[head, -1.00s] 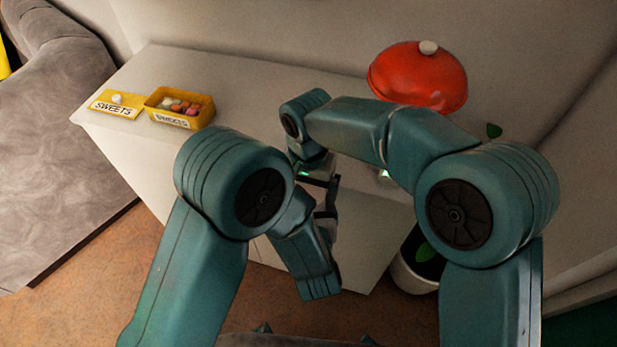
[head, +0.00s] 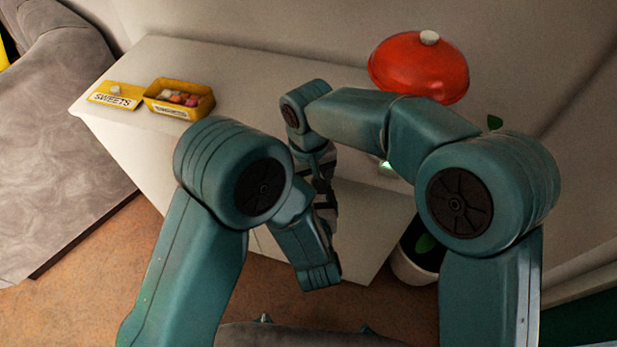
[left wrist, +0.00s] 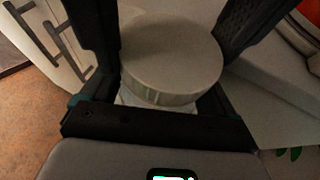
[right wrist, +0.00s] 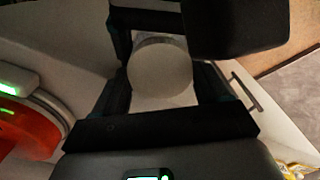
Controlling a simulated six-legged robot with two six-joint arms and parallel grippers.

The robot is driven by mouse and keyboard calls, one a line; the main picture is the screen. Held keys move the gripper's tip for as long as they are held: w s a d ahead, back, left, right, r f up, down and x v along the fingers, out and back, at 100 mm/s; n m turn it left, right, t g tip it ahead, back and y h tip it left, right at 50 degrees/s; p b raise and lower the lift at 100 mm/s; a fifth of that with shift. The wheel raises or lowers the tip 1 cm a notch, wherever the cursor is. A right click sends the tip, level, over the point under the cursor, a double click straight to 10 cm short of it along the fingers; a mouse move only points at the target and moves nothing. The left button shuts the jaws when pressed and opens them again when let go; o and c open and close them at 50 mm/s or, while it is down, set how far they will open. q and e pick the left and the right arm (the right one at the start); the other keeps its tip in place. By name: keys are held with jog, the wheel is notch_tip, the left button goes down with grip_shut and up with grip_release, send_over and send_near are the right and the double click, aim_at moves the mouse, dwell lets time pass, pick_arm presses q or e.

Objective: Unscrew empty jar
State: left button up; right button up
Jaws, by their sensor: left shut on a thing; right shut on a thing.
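The jar has a pale round lid with a finely ridged edge (left wrist: 172,62). A little clear glass (left wrist: 150,102) shows under the lid in the left wrist view. My left gripper (head: 325,207) is shut around the jar from the near side. My right gripper (head: 321,165) comes down from above and appears shut on the lid, whose round top also shows in the right wrist view (right wrist: 160,77). The grippers are close together, one above the other. They hide the jar in the head view, so I cannot tell whether the lid sits tight or loose.
A white cabinet (head: 240,75) lies below. At its far left are an open yellow sweets box (head: 180,100) and its lid (head: 117,95). A red dome (head: 418,68) stands at the far right. A white plant pot (head: 412,270) is beside the cabinet's right side.

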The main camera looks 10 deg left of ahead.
jog(key=shift+n, duration=1.2)
